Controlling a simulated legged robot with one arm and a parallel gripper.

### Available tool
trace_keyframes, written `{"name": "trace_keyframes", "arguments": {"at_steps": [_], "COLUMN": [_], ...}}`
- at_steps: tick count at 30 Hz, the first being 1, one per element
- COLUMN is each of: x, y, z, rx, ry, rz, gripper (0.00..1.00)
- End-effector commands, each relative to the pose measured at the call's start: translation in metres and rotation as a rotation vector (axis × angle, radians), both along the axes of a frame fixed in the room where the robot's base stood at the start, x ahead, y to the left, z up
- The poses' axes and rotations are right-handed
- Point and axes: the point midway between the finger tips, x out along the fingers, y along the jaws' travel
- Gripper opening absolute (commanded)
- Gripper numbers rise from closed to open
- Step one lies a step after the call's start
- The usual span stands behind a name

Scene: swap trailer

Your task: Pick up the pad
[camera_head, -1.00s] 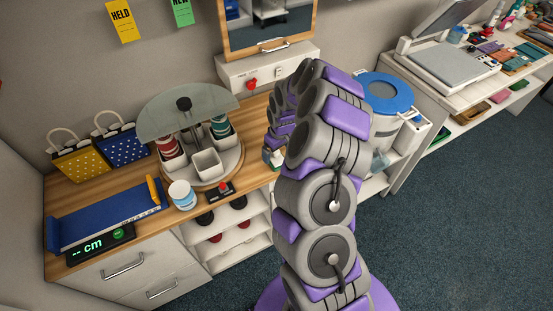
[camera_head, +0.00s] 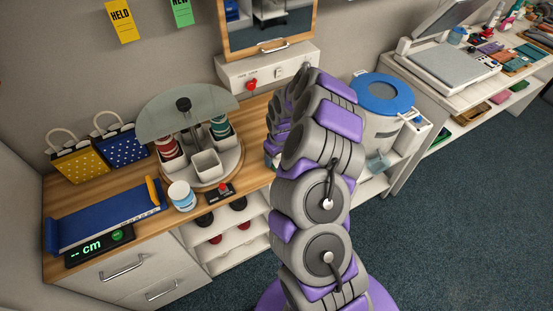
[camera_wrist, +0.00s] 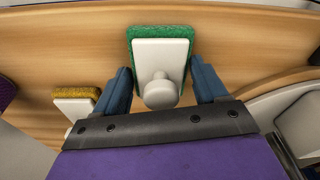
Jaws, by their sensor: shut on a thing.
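A green pad (camera_wrist: 183,38) with a white back plate and a round white knob is in the middle of the wrist view, over the wood counter. My gripper (camera_wrist: 160,66) has its two blue fingers on either side of the white plate and is shut on the pad. Whether the pad touches the counter is unclear. A second pad, yellow with a white plate (camera_wrist: 72,106), lies to the left, outside the fingers. In the head view my arm hides the pads and most of the gripper.
On the wood counter (camera_head: 125,180) stand a carousel with white bins (camera_head: 206,164), a white jar (camera_head: 182,195), a red-button box (camera_head: 223,190), a blue tray (camera_head: 105,217) and two dotted bags (camera_head: 123,147). A blue-lidded bin (camera_head: 383,95) stands right of my arm.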

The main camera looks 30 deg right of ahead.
Motion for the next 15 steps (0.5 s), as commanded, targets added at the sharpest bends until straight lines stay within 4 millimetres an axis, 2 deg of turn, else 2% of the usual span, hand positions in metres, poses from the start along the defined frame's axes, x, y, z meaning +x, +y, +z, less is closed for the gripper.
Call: {"name": "trace_keyframes", "arguments": {"at_steps": [10, 15], "x": [0.000, 0.000], "y": [0.000, 0.000], "z": [0.002, 0.013], "rx": [0.001, 0.001], "ry": [0.000, 0.000], "rz": [0.000, 0.000], "gripper": [0.42, 0.42]}}
